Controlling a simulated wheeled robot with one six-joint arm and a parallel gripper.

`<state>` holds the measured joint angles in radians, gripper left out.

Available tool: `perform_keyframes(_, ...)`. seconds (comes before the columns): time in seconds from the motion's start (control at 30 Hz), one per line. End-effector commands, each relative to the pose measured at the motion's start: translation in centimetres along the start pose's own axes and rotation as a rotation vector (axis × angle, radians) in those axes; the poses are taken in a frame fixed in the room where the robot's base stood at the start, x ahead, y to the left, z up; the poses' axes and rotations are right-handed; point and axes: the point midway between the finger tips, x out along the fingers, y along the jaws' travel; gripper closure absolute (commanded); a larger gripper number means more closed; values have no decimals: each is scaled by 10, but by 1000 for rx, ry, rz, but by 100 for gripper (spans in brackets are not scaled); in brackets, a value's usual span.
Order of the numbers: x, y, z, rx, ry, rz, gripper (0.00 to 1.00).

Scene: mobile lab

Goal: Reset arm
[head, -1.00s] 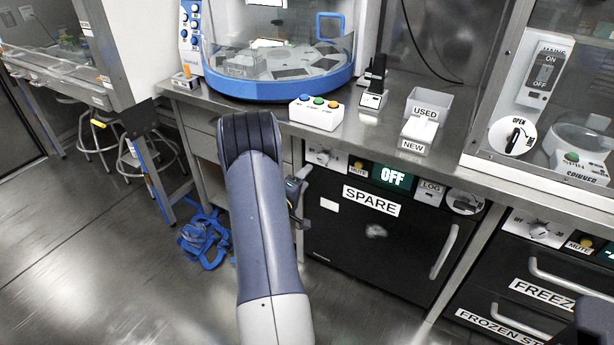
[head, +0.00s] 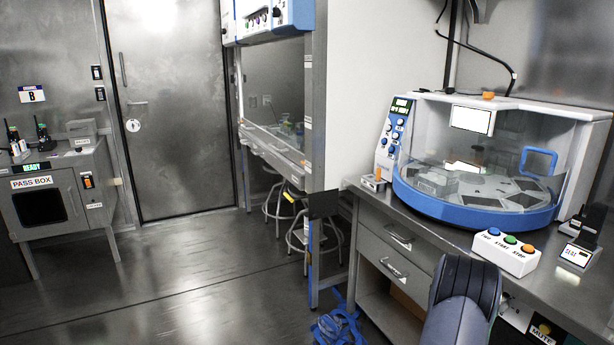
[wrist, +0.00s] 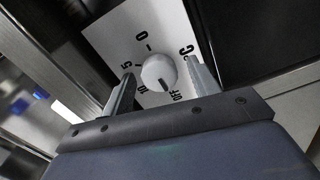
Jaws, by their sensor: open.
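My gripper (wrist: 160,88) shows in the wrist view with its two fingers apart and nothing between them. Beyond the fingers is a white panel with a round dial (wrist: 158,72) marked with numbers, "OFF" and "°C". I cannot tell whether the fingers touch the panel. In the head view my arm (head: 462,300) rises at the bottom right, in front of the bench. The gripper itself is hidden in the head view.
A steel bench (head: 440,232) carries a blue and white machine (head: 475,205) and a three-button box (head: 507,252). Blue straps (head: 335,328) lie on the floor beside the bench. Stools (head: 313,240) stand behind. A pass box (head: 50,205) stands far left. The floor (head: 190,285) between is clear.

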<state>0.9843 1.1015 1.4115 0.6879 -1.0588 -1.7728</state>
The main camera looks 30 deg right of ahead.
Motion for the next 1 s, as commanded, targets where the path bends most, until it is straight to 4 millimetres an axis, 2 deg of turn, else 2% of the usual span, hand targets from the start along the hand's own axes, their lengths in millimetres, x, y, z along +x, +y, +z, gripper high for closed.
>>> perform_keyframes(0.07,5,0,0,3,0,1,43)
perform_keyframes(0.67,-2,1,-1,0,1,-1,43)
perform_keyframes(0.77,-14,1,-1,-1,2,-1,43)
perform_keyframes(1.0,-58,0,-2,-1,3,-2,43)
